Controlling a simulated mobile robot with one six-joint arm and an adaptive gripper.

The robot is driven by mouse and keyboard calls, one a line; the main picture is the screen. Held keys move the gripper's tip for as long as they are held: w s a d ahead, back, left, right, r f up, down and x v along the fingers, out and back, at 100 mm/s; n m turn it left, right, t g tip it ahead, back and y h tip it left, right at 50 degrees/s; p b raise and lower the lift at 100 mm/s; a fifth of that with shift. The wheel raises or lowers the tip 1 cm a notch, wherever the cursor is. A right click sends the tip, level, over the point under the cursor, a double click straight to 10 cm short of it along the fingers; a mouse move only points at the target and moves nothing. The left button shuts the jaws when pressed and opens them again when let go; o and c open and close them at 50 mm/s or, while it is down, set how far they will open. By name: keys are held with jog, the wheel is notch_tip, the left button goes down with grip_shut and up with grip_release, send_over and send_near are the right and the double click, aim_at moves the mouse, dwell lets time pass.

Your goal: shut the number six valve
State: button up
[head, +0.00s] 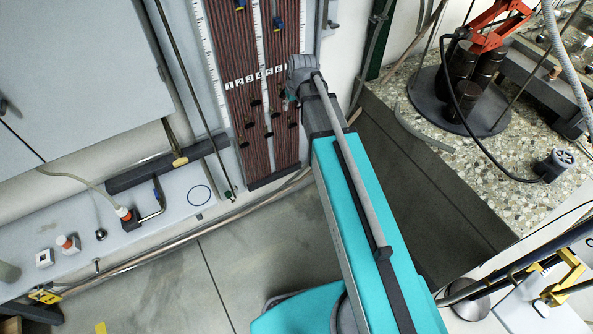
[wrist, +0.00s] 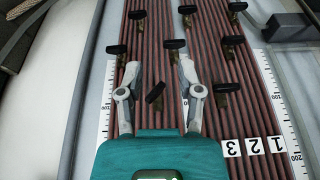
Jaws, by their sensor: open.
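The manometer board (head: 265,115) carries red-brown tubes with a row of number labels, 1 to 6 from left to right in the head view. Several small valves with black handles and brass bodies sit on the tubes. In the wrist view a valve with a slanted handle (wrist: 155,93) lies between the fingers of my gripper (wrist: 158,66), which is open with no visible contact. Another valve (wrist: 117,50) stands at the far left, beyond the left finger. Labels 4 to 6 are hidden behind my gripper in the wrist view, so I cannot tell which valve is number six.
Other valves stand close by, one (wrist: 175,44) ahead of the right finger and one (wrist: 222,87) to the right. A white scale (wrist: 278,105) edges the board. In the head view a stone-topped bench (head: 500,195) is at the right and a grey cabinet (head: 75,70) at the left.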

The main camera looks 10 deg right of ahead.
jog(key=s+f+b, duration=0.4)
jog(key=f+b, duration=0.7)
jog(key=s+f+m+g+b, duration=0.1)
jog(key=s+f+b, duration=0.3)
jog(key=f+b, duration=0.7)
jog(key=shift+s+a+f+g, duration=0.15)
jog(key=shift+a+f+g, duration=0.15)
jog(key=shift+f, duration=0.45)
jog(key=shift+s, duration=0.1)
dwell(0.4)
jog(key=s+m+g+h, duration=0.1)
jog(key=s+m+g, duration=0.1)
jog(key=s, duration=0.8)
notch_tip(320, 180, up, 32)
jog(key=p, duration=3.2)
jog(key=shift+a+r, duration=0.15)
jog(key=shift+w, duration=0.1)
